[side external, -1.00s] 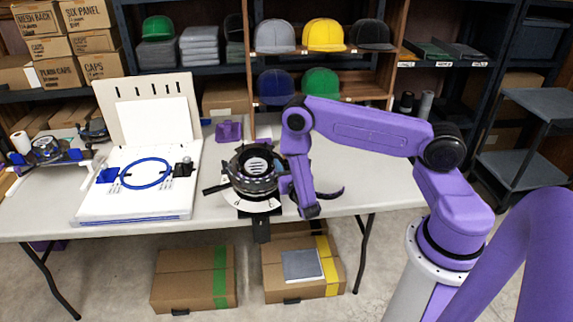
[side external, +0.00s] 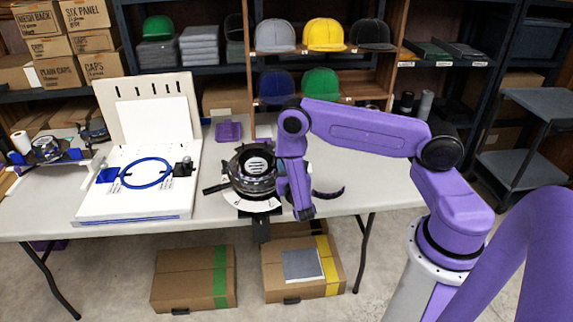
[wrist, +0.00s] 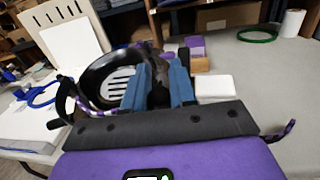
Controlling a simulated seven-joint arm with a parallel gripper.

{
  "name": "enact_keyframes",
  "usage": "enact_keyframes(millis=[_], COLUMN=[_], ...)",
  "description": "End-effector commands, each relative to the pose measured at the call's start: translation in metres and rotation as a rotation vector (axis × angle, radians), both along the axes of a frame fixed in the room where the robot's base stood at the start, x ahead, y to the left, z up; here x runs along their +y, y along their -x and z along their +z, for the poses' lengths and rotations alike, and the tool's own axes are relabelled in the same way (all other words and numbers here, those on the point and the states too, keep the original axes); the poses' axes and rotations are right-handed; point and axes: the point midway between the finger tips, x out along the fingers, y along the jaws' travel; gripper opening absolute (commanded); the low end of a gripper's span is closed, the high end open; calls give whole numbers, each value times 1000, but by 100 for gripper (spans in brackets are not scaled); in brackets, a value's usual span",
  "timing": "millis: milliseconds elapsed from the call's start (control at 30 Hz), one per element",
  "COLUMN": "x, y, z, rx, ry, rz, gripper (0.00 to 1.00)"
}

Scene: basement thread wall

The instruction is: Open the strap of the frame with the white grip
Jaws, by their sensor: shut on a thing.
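A round black cap frame (side external: 252,180) sits on a stand at the table's front edge, in the middle of the side view. It also shows in the wrist view (wrist: 115,80), with a slotted pale plate inside its ring. A dark purple strap (side external: 329,195) sticks out in a curve to the right of my gripper (side external: 305,213). In the wrist view my gripper (wrist: 158,90) has its two blue-grey fingers at the frame's near side, shut on a dark part between them that looks like the strap. The fingers hide most of the hold. I cannot make out the white grip clearly.
A white board with a blue hoop (side external: 147,173) lies to the left. Another frame with blue parts (side external: 47,150) stands at the far left. A purple holder (side external: 228,131) is behind. The table (side external: 385,180) is clear on the right.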

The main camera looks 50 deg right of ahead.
Motion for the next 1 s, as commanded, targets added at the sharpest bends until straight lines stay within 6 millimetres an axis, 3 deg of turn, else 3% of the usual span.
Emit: enact_keyframes(millis=[267, 600, 1000], x=[30, 82, 142], y=[11, 22, 17], z=[-5, -14, -21], rx=[-19, -51, -88], ry=[-19, -56, -93], rz=[-140, -400, -707], gripper=[0, 0, 0])
